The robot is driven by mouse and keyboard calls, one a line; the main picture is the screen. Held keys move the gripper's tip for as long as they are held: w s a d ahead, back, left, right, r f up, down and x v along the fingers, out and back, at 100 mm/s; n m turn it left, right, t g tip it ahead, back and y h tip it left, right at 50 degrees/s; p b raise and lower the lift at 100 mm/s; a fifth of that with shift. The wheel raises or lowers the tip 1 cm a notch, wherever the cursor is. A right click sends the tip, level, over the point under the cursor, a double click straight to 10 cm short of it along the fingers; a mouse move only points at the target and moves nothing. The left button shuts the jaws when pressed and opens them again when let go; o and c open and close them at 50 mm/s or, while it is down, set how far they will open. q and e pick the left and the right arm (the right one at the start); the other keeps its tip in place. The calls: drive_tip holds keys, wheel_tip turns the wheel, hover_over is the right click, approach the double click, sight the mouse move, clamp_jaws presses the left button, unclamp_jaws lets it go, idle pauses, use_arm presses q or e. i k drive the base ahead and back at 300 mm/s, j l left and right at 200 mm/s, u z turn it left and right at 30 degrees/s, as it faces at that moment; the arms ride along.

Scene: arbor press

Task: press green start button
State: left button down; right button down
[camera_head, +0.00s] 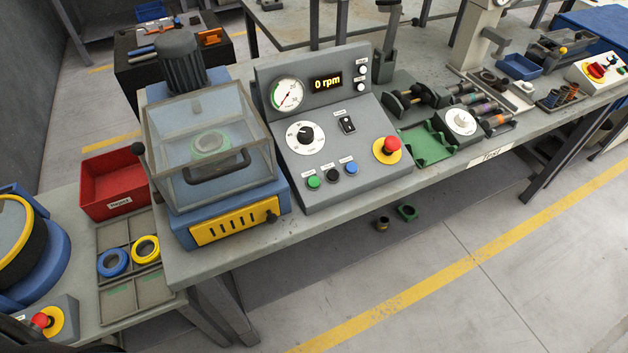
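The green start button (313,182) is at the lower left of the grey sloped control console (345,145). It is a small round button, with a black button (332,175) and a blue button (351,168) to its right. The labels above them are too small to read. A red mushroom button on a yellow base (388,149) is at the console's right. The display (327,82) reads 0 rpm. Neither of my grippers can be made out, and nothing covers the green button.
A blue machine with a clear guard and handle (212,140) stands just left of the console. A red bin (112,185) and a tray with blue and yellow rings (130,285) are farther left. A green tray (428,146) lies to the right. Floor in front is mostly clear.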

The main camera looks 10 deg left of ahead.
sight(313, 182)
drive_tip(key=i+l, duration=0.15)
drive_tip(key=l, duration=0.2)
drive_tip(key=i+l, duration=0.15)
drive_tip(key=l, duration=0.2)
drive_tip(key=i+l, duration=0.2)
drive_tip(key=l, duration=0.15)
drive_tip(key=i+l, duration=0.15)
drive_tip(key=l, duration=0.2)
drive_tip(key=i+l+u, duration=0.1)
drive_tip(key=l, duration=0.25)
drive_tip(key=u, duration=1.15)
